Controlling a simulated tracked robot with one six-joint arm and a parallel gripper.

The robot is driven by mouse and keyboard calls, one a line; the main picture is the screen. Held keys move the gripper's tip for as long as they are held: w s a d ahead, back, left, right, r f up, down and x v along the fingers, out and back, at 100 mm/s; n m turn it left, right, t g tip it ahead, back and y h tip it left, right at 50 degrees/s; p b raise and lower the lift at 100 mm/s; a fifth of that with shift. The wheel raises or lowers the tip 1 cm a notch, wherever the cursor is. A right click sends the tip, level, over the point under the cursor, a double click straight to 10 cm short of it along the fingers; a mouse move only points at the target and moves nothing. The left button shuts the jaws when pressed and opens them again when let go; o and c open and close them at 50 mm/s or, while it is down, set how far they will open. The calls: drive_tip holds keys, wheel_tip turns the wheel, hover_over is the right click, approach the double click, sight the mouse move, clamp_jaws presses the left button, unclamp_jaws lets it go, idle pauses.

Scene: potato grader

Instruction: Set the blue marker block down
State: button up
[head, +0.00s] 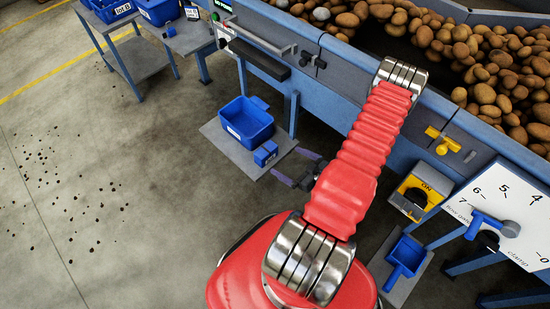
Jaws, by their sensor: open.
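The blue marker block (265,153) is a small blue block with a pale label. It rests upright on a low grey platform (222,152), near its front right edge, beside a larger blue bin. My gripper (286,163) is just to the right of the block. Its two dark fingers are spread apart with nothing between them, and they point toward the block. A small gap shows between the fingertips and the block. My red arm covers part of the machine behind the gripper.
The blue bin (246,133) stands on the same platform. A blue machine leg (294,116) rises close behind the gripper. The floor at left is open, with scattered dirt.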

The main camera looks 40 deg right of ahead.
sight(270, 153)
drive_tip(key=shift+r, duration=0.15)
drive_tip(key=shift+x, duration=4.25)
drive_tip(key=shift+f+x, duration=0.2)
drive_tip(key=shift+x, duration=2.4)
drive_tip(key=shift+s+a, duration=0.15)
drive_tip(key=shift+c, duration=0.4)
